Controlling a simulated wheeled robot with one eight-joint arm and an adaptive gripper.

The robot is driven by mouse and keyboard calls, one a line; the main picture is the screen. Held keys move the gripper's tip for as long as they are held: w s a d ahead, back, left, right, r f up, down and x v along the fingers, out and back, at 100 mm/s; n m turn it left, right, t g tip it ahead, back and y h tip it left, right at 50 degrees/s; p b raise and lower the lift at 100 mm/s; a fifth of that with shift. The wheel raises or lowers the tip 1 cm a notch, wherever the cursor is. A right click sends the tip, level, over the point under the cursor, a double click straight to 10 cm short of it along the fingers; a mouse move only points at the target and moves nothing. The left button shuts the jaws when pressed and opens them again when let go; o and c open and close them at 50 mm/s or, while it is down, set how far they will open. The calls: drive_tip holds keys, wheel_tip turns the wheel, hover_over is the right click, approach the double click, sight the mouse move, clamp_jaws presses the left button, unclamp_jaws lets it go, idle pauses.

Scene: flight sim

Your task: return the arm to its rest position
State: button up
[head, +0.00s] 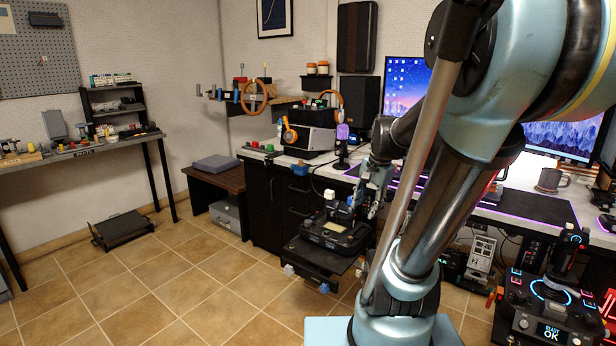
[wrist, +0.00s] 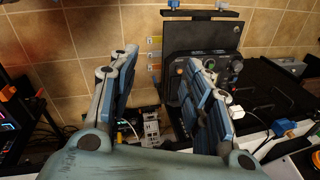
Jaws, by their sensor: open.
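My arm rises at the right of the head view and bends over toward the desk. My gripper (head: 372,192) hangs at the front edge of the desk, near a black control unit (head: 336,232) on a low stand. In the wrist view my gripper (wrist: 165,85) has its two blue-grey fingers wide apart, with nothing between them. The control unit also shows in the wrist view (wrist: 213,68), behind the right finger. Part of the gripper in the head view is small and hard to make out.
A desk (head: 325,170) with monitors, a microphone (head: 342,140) and a mug (head: 549,180) runs along the back. A lit console (head: 548,310) stands at the lower right. A workbench (head: 80,148) is at the left. The tiled floor (head: 170,285) at left centre is mostly clear.

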drive_tip(key=s+f+n, duration=0.4)
drive_tip(key=s+n, duration=0.1)
drive_tip(key=s, duration=0.2)
drive_tip(key=s+f+n+h, duration=0.1)
drive_tip(key=s+f+n, duration=0.3)
drive_tip(key=s, duration=0.3)
drive_tip(key=shift+d+n, duration=0.4)
drive_tip(key=shift+d, duration=0.05)
